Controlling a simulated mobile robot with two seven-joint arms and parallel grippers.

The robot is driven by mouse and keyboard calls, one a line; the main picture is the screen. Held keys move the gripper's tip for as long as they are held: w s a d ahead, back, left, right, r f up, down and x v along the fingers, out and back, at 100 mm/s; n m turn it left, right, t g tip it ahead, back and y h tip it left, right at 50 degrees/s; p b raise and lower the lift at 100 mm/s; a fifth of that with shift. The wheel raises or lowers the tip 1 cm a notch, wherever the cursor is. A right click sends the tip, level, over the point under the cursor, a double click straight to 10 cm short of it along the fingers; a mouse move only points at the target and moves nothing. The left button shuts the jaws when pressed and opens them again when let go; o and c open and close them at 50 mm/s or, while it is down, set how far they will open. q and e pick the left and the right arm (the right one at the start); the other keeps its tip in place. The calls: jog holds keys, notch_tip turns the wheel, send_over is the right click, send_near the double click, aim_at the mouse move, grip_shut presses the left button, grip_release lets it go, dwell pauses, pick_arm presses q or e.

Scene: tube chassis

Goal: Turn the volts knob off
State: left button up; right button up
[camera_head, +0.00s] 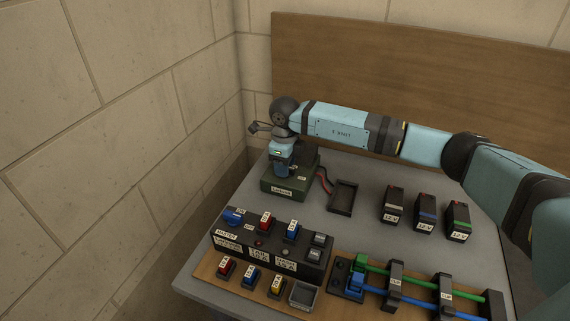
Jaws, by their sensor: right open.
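My right arm reaches across from the right, and its hand points down over a dark green box (272,184) near the back left of the grey table. The right gripper (284,171) is open, with its dark fingers close over the box top. Whether they touch it is unclear. I cannot make out a volts knob; the hand covers part of the box top. The small label on the box front is too small to read surely. A blue round knob (233,215) sits on the black panel marked MASTER. My left gripper is not in view.
Black tray (342,197) beside the green box, with red and black leads between. Several 12 V blocks (425,214) stand right. The black switch panel (268,256), coloured switches and green and blue rods (418,278) fill the front. Wooden board (420,75) behind; block wall left.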

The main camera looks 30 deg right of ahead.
notch_tip(320, 180, up, 14)
jog(key=shift+b, duration=0.35)
jog(key=shift+f, duration=0.15)
dwell(0.4)
